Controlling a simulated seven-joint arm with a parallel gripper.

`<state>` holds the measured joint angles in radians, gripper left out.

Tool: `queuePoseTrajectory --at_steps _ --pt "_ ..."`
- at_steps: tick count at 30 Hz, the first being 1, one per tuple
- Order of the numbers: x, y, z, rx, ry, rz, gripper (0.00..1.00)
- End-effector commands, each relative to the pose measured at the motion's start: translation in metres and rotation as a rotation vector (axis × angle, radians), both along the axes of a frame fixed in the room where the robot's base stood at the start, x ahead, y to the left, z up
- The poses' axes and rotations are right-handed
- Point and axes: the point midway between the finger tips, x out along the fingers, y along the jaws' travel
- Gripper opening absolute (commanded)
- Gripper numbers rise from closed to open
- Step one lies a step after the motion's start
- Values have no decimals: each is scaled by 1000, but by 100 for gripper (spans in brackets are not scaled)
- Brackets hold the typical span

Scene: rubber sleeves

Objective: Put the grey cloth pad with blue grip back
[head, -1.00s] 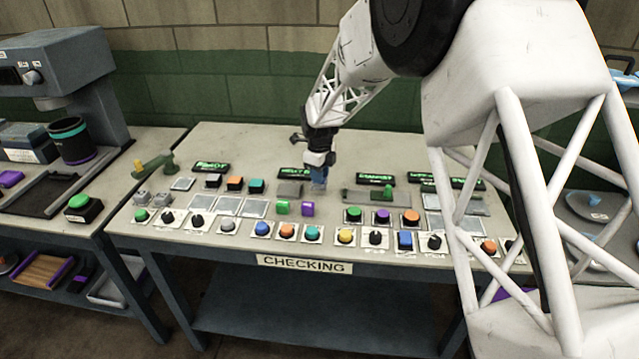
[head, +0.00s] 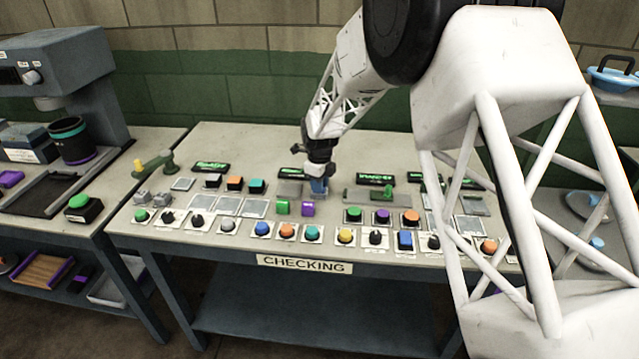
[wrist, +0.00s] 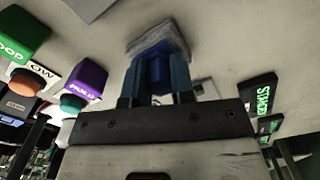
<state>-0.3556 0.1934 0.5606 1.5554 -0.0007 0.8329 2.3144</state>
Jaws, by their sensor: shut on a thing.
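The grey cloth pad (wrist: 160,38) shows in the wrist view just beyond my fingertips, with its blue grip (wrist: 155,70) between the two blue fingers. My gripper (wrist: 154,78) is shut on that grip. In the head view my gripper (head: 318,184) points down over the middle of the checking table (head: 240,140), behind the green and purple blocks. The pad is small there and mostly merged with the fingers. It is low over the tabletop; I cannot tell whether it touches.
A green block (head: 282,208) and a purple block (head: 307,209) stand just in front of the gripper. A grey plate (head: 290,189) lies to its left and a slider panel (head: 365,196) to its right. Rows of buttons and knobs line the front. The table's back left is clear.

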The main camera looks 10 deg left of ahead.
Motion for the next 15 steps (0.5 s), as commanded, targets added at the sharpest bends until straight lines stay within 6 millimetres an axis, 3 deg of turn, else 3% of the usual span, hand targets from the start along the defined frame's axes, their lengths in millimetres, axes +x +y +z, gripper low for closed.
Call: queuePoseTrajectory --at_steps 1,2,6,15 --pt "0 0 -1 0 0 0 1" --pt "0 0 -1 0 0 0 26" --pt "0 0 -1 0 0 0 47" --pt "0 0 -1 0 0 0 48"
